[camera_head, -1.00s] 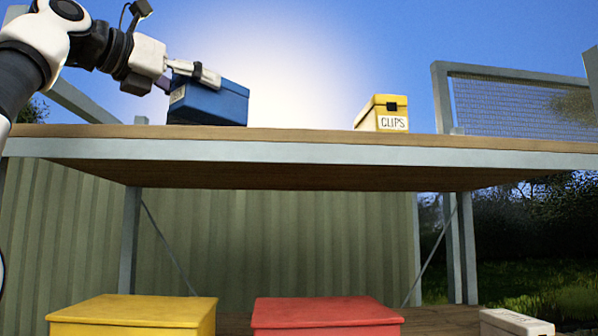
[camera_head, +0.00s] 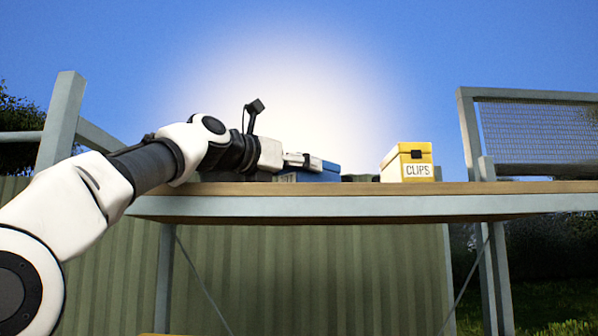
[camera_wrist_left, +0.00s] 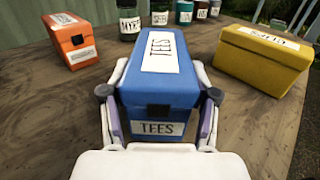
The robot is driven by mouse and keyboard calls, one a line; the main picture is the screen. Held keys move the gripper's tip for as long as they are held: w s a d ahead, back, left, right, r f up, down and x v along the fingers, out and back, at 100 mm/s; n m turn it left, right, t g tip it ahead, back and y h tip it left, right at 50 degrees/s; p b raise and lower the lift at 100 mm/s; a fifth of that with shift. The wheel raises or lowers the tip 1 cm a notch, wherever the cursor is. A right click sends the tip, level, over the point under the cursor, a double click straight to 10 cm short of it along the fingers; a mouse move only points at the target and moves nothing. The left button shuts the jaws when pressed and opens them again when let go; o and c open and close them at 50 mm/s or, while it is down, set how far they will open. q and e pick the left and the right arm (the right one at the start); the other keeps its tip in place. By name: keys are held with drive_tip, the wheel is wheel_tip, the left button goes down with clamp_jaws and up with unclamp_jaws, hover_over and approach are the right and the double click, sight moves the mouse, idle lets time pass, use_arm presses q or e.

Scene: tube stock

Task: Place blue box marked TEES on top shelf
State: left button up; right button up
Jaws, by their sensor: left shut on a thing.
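The blue box marked TEES (camera_head: 318,174) is on or just above the top shelf (camera_head: 400,189), left of the yellow CLIPS box. In the left wrist view the blue box (camera_wrist_left: 160,75) looks level, with TEES labels on its lid and front. My left gripper (camera_wrist_left: 158,98) has a finger on each side of it and is shut on it. In the head view the left gripper (camera_head: 308,162) reaches in from the left; the shelf edge hides the box's base. I cannot tell whether the base touches the boards. My right gripper is out of view.
The yellow CLIPS box (camera_head: 407,163) stands right of the blue box with a gap. In the wrist view an orange box (camera_wrist_left: 70,42) is at the left, and several jars (camera_wrist_left: 184,12) stand behind. Bare boards (camera_wrist_left: 50,115) show at the left.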

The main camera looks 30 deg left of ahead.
sight(285, 171)
use_arm(q)
drive_tip(key=shift+w+a+f, duration=0.2)
drive_tip(key=shift+w+f, duration=0.1)
drive_tip(key=shift+f, duration=0.05)
drive_tip(key=o, duration=1.5)
drive_tip(key=shift+w+a, duration=0.1)
drive_tip(key=shift+w, duration=0.05)
drive_tip(key=shift+s+d+r, duration=0.2)
drive_tip(key=shift+s+r, duration=0.05)
drive_tip(key=shift+s, duration=0.05)
drive_tip(key=shift+s+f+b, duration=0.1)
drive_tip(key=shift+f+b, duration=0.05)
drive_tip(key=shift+b, duration=0.2)
drive_tip(key=b+v, duration=0.4)
drive_tip(key=b, duration=0.1)
drive_tip(key=shift+s+a+f, duration=0.3)
drive_tip(key=shift+f, duration=0.05)
drive_tip(key=b+v, duration=0.1)
drive_tip(key=v, duration=0.3)
drive_tip(key=r+b+v, duration=0.1)
drive_tip(key=v, duration=0.2)
drive_tip(key=shift+b, duration=0.3)
drive_tip(key=shift+w+d, duration=0.1)
